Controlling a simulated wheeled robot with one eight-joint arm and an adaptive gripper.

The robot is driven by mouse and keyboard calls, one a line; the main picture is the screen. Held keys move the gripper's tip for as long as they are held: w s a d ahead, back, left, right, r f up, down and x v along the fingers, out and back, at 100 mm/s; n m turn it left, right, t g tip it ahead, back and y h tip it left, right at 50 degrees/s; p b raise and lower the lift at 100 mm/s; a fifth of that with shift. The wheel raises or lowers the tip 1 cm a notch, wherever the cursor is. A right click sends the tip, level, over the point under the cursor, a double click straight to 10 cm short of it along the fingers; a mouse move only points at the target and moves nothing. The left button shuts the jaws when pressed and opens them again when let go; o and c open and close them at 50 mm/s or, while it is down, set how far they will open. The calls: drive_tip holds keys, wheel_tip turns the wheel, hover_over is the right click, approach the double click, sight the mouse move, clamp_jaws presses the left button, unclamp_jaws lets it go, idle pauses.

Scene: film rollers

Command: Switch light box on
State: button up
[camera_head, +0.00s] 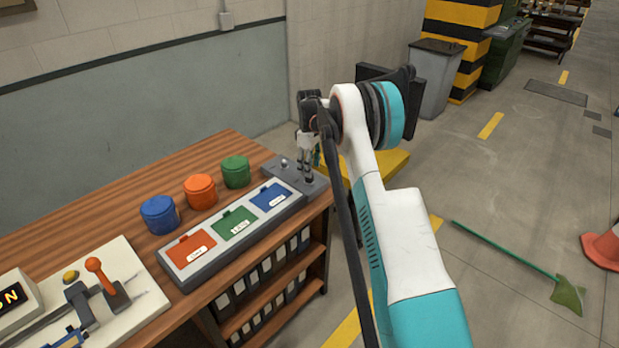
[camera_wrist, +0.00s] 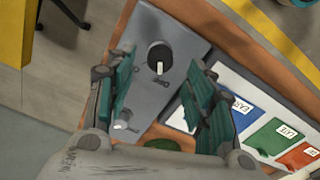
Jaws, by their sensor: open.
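The light box, a long grey case with a white face (camera_head: 183,278) and red, green and blue labelled panes, lies along the wooden table's front edge; its white face (camera_wrist: 232,82) shows at the right in the wrist view. A grey control box (camera_head: 273,168) sits at the table's far right end, beside the blue pane. In the wrist view this control box (camera_wrist: 182,42) carries a black round knob (camera_wrist: 158,54) with a pale pointer and a small silver toggle (camera_wrist: 122,126). My gripper (camera_head: 306,176) is open and empty above the control box, fingers (camera_wrist: 157,72) apart either side of the knob. Contact cannot be told.
Blue (camera_head: 159,214), orange (camera_head: 200,191) and green (camera_head: 236,171) round canisters stand behind the light box. A lever panel (camera_head: 130,262) with an orange-handled lever is at the left. A grey bin (camera_head: 436,80) stands beyond my arm.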

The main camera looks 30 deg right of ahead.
drive_tip(key=shift+f+b, duration=0.5)
drive_tip(key=shift+f, duration=1.75)
drive_tip(key=c, duration=1.1)
